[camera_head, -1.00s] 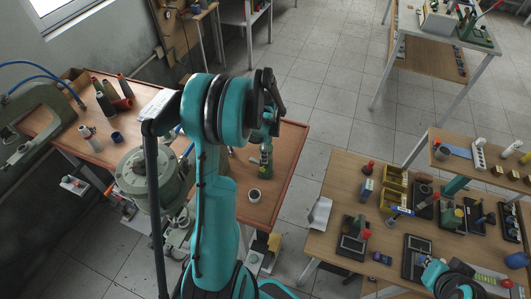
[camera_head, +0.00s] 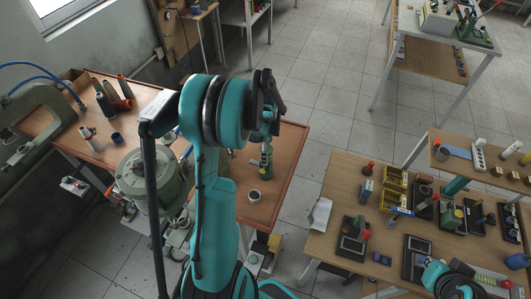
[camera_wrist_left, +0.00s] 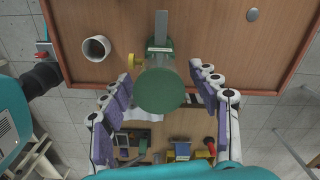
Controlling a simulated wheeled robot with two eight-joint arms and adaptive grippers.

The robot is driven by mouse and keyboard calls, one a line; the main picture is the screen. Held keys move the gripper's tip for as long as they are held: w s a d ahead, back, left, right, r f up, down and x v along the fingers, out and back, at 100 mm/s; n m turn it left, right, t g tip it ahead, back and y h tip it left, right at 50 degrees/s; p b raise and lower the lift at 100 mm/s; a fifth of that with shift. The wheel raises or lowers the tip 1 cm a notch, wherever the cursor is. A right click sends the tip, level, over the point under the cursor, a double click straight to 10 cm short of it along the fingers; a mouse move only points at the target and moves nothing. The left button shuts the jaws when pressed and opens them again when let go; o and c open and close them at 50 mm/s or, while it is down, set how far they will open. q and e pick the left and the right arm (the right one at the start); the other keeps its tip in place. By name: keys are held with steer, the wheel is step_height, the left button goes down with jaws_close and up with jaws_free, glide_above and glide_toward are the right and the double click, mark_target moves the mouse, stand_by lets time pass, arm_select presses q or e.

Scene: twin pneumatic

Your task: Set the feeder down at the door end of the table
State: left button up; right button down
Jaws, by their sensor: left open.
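The feeder appears to be the green, round-topped piece (camera_head: 266,160) with a yellow knob, standing on the brown table (camera_head: 290,150). In the left wrist view the same green piece (camera_wrist_left: 160,92) is between the fingers of my left gripper (camera_wrist_left: 161,74). Those fingers are open, with a gap on each side of it. In the head view my left gripper (camera_head: 271,112) is above the piece, its fingers largely hidden. My right gripper (camera_head: 455,284) is at the lower right edge, its fingers not clear.
A white cup (camera_head: 254,196) stands close to the green piece; it also shows in the left wrist view (camera_wrist_left: 96,48). A cluttered bench (camera_head: 325,238) stands right, across an open floor gap.

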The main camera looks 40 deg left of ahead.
arm_select(q)
step_height(320, 180, up, 11)
steer(key=shift+f+p, duration=0.15)
steer(key=shift+p, duration=0.35)
steer(key=s+d+r+n+t, duration=0.3)
steer(key=s+d+n, duration=0.2)
steer(key=d, duration=0.6)
steer(key=s+d+r+n+t, duration=0.4)
steer(key=s+d+n, duration=0.2)
steer(key=d, duration=0.5)
steer(key=shift+s, duration=0.45)
steer(key=shift+r, duration=0.1)
